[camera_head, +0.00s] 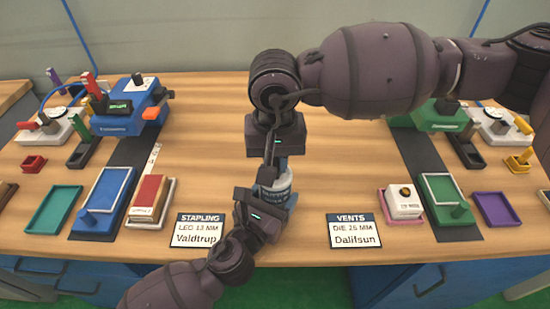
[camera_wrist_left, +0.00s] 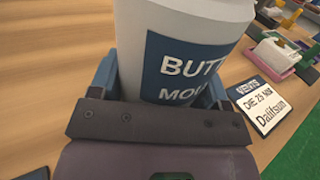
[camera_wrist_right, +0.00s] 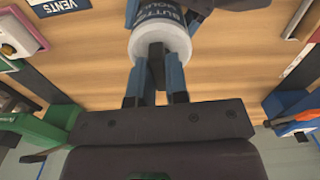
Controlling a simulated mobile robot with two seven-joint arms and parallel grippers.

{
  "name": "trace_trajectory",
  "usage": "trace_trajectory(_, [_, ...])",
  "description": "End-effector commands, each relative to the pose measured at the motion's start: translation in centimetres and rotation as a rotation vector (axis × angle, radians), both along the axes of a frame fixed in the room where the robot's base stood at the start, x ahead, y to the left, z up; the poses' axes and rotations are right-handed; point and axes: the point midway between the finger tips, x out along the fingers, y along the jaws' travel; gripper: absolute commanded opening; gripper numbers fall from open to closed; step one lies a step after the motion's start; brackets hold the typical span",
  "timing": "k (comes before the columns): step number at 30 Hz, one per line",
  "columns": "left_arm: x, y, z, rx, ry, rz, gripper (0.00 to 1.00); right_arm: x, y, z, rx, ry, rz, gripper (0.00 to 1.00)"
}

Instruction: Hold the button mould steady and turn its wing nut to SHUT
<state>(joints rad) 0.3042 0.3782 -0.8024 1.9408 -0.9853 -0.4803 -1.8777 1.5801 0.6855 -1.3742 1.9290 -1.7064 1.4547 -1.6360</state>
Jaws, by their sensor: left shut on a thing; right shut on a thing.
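The button mould (camera_head: 276,187), a white cylinder with a blue label, stands upright at the middle of the table. In the left wrist view the mould (camera_wrist_left: 190,50) sits between the fingers of my left gripper (camera_wrist_left: 158,88), which is shut on its body from the front. My right gripper (camera_head: 275,160) comes down from above. In the right wrist view its blue fingers (camera_wrist_right: 157,82) are shut on the dark wing nut (camera_wrist_right: 157,58) on top of the mould. The nut's marking for SHUT is not readable.
A STAPLING card (camera_head: 199,230) and a VENTS card (camera_head: 355,230) lie at the front edge. Blue and green presses (camera_head: 132,108) (camera_head: 440,116), with trays and blocks, stand at left and right. Bare wood surrounds the mould.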

Motion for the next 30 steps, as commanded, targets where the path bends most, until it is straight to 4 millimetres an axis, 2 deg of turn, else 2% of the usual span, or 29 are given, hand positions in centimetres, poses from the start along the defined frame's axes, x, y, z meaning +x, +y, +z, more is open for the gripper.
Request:
trace_trajectory(11, [0.03, -0.03, 0.19, -0.001, -0.003, 0.0, 0.24, -0.01, 0.03, 0.07, 0.002, 0.0, -0.105, 0.0])
trace_trajectory(30, [0.02, -0.02, 0.16, -0.001, -0.003, 0.0, 0.24, -0.02, 0.04, 0.09, 0.002, -0.001, -0.678, 0.0])
